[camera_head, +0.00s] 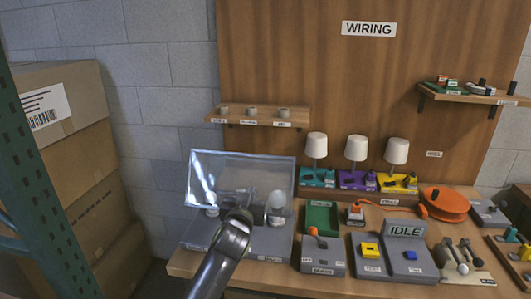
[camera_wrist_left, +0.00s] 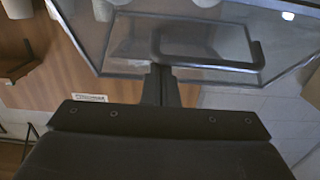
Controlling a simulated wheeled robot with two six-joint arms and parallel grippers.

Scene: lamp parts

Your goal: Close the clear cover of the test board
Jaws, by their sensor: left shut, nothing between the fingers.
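The test board (camera_head: 270,243) is a grey unit at the left end of the table. Its clear cover (camera_head: 242,172) stands open, tilted up at the back. A bulb (camera_head: 277,200) shows on the board. My left gripper (camera_head: 243,200) reaches over the board in front of the cover and hides part of it. In the left wrist view the clear cover (camera_wrist_left: 110,45) with its dark handle frame (camera_wrist_left: 255,62) fills the upper part. My shut left fingers (camera_wrist_left: 161,72) appear at the handle's edge; I cannot tell whether they touch. My right gripper is not in view.
Right of the board are a green tray (camera_head: 322,218), a grey switch box (camera_head: 323,262) and an IDLE console (camera_head: 405,250). Several lamps stand behind, and an orange reel (camera_head: 445,203) lies at right. A small shelf (camera_head: 255,115) hangs above the cover. Cardboard boxes (camera_head: 65,130) stand left.

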